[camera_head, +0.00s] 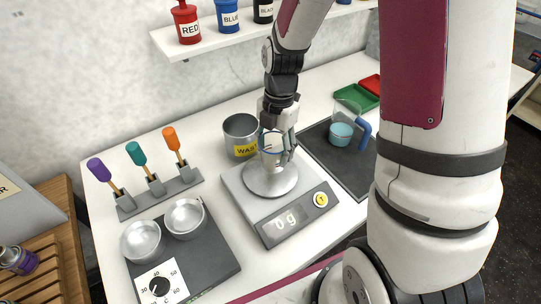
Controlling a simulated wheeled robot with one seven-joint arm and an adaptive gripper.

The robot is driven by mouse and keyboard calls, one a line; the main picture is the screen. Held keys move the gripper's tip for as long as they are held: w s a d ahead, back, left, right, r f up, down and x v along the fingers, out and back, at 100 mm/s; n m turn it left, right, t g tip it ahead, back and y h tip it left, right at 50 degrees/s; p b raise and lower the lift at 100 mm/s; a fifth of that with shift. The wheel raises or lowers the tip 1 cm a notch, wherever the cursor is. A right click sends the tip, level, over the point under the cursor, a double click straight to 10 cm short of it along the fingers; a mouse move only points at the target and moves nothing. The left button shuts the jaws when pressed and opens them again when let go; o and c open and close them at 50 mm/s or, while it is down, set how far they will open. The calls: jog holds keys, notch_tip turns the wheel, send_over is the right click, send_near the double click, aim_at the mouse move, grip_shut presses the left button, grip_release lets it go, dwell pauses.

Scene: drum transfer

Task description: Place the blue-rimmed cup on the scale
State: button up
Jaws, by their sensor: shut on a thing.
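My gripper (277,146) comes down from the top and is shut on a small clear cup. The blue-rimmed cup (270,143) is upright between the fingers, partly hidden by them. It is over the back part of the round metal pan of the scale (247,205). I cannot tell for sure whether its base touches the pan. The scale's display reads 0 g, with a yellow button at its right.
A grey waste bin (239,130) stands close behind the scale. To the right, a clear jug (341,132) with blue liquid and handle stands on a dark mat (360,173). To the left are two metal bowls (142,241) on a dial unit and a rack (160,192) of coloured-handled tools.

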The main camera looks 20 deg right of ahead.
jog(key=shift+w+a, duration=0.25)
jog(key=shift+a+f, duration=0.1)
jog(key=shift+f, duration=0.1)
jog(key=shift+f+p, duration=0.35)
jog(key=shift+f, duration=1.25)
jog(key=shift+f, duration=0.1)
jog(key=o, duration=0.9)
